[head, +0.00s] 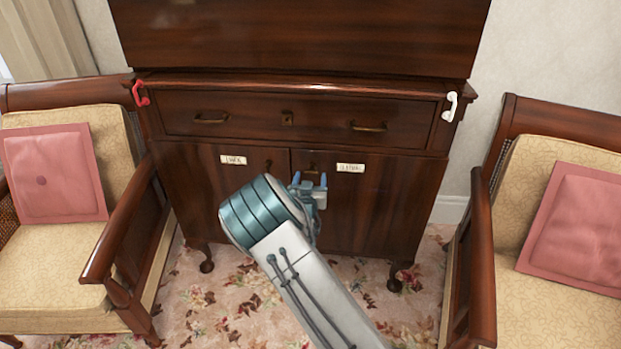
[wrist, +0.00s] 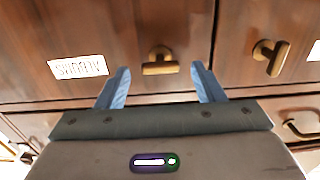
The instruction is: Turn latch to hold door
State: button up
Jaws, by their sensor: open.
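The cabinet has two lower doors, a left door (head: 215,190) and a right door (head: 365,200), both looking closed. A small brass turn-piece, apparently the latch (wrist: 158,62), is on the right door near the seam. It also shows in the head view (head: 311,168). In the wrist view its wide bar lies roughly horizontal. My gripper (wrist: 160,70) is open, with one blue finger on each side of the latch and visible gaps. In the head view my gripper (head: 310,181) is in front of the right door. Whether the fingertips touch the door is unclear.
A brass knob (wrist: 267,57) is on the left door, across the seam. White labels mark the left door (head: 233,160) and right door (head: 350,168). A drawer (head: 300,122) with brass handles is above. Armchairs stand left (head: 65,260) and right (head: 560,250), with carpet between.

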jog(key=shift+w, duration=0.55)
jog(key=c, duration=1)
